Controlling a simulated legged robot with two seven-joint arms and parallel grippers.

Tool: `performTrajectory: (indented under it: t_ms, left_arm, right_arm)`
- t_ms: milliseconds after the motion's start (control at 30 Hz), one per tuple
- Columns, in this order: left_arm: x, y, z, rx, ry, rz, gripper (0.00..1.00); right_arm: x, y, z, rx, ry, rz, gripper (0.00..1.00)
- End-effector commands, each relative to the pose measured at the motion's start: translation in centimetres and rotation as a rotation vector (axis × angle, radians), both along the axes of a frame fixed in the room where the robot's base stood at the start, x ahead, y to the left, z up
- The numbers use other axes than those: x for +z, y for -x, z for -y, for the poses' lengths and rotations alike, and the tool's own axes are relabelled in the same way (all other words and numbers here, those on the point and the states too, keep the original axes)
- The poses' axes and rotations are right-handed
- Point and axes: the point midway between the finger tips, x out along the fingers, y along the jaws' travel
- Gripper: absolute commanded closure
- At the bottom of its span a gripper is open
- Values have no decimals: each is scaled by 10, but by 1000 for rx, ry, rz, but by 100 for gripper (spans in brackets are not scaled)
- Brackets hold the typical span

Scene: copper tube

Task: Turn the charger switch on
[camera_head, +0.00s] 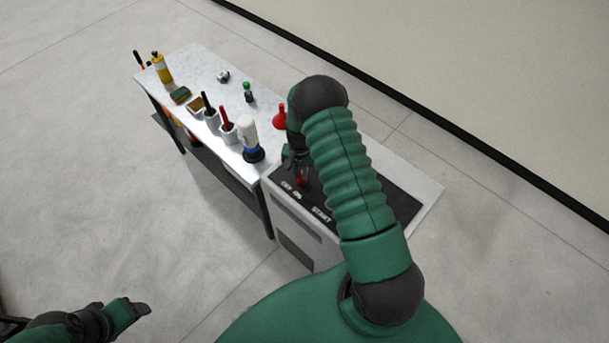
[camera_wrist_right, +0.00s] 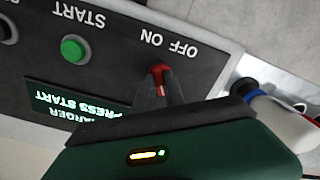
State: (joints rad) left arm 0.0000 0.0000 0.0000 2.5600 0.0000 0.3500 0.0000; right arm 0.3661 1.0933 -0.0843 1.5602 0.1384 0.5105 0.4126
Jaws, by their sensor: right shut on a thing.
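The charger (camera_head: 400,205) is a light cabinet with a black top panel. Its red switch (camera_head: 302,181) stands by the OFF and ON labels. The charger's screen (camera_wrist_right: 75,108) is lit and shows "PRESS START", upside down. A green button (camera_wrist_right: 73,50) is beside the START label. My left gripper (camera_head: 138,309) is away from the charger at lower left; its jaw opening is unclear.
A marble-topped table (camera_head: 195,65) adjoins the charger. It holds a yellow bottle (camera_head: 161,68), a white-and-blue bottle (camera_head: 248,135), cups with tools (camera_head: 228,131), a sponge (camera_head: 180,95) and a red funnel (camera_head: 281,118). The floor left of the table is clear.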

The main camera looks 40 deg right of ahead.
Motion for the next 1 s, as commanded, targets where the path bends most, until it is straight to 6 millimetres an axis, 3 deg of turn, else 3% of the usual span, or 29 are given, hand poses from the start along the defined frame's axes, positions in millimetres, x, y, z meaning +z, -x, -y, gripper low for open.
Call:
performTrajectory:
  t_ms: [567,600,733,1000]
  left_arm:
    - [-2,0,0,0,0,0,35]
    - [-2,0,0,0,0,0,35]
    - [-2,0,0,0,0,0,35]
    - [-2,0,0,0,0,0,35]
  right_arm:
    - [1,1,3,-41,3,-1,100]
    - [1,2,3,-41,3,-1,83]
    - [1,1,2,-39,3,0,66]
    - [0,0,1,-37,1,-2,64]
